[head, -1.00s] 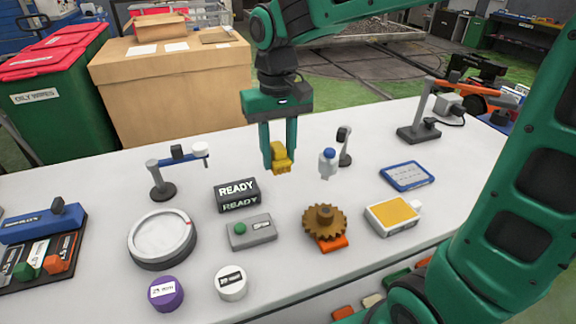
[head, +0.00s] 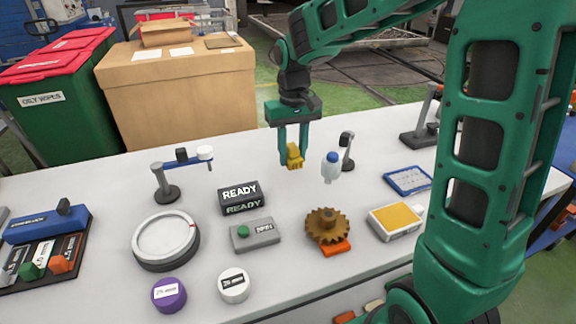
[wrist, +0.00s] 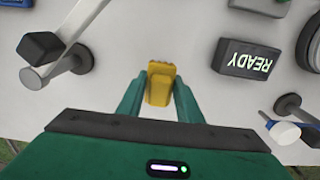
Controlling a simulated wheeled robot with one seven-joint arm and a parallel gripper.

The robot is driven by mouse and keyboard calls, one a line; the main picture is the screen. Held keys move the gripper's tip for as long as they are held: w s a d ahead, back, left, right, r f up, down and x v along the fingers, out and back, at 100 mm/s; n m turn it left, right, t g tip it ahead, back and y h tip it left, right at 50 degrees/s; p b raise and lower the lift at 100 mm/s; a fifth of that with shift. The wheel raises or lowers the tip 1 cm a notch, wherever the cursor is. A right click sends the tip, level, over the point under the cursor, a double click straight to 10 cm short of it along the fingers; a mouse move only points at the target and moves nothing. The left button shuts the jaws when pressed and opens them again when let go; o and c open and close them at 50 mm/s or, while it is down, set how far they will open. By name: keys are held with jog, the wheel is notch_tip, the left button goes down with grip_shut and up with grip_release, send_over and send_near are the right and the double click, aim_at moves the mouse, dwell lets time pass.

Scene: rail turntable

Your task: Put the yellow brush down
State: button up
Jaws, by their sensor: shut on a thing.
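The yellow brush (head: 295,157) is between the fingers of my gripper (head: 293,150), near the back edge of the white table. My gripper is shut on it and points down. In the wrist view the brush (wrist: 160,83) shows between the two green fingertips (wrist: 159,95). The brush is at or just above the table top; I cannot tell whether it touches. My fingers hide its sides.
A READY sign (head: 239,198) is in front to the left. A brown gear (head: 327,226) is nearer the front.

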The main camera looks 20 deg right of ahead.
aim_at(293, 174)
jog(key=shift+w+d+f, duration=0.5)
jog(key=shift+w+f, duration=0.15)
jog(key=shift+w, duration=0.15)
jog(key=shift+f, duration=1.9)
jog(key=shift+f, duration=0.1)
jog(key=o, duration=0.9)
jog(key=shift+o, duration=0.2)
notch_tip(293, 174, up, 12)
jog(key=shift+r, duration=0.15)
jog(key=shift+s, duration=0.1)
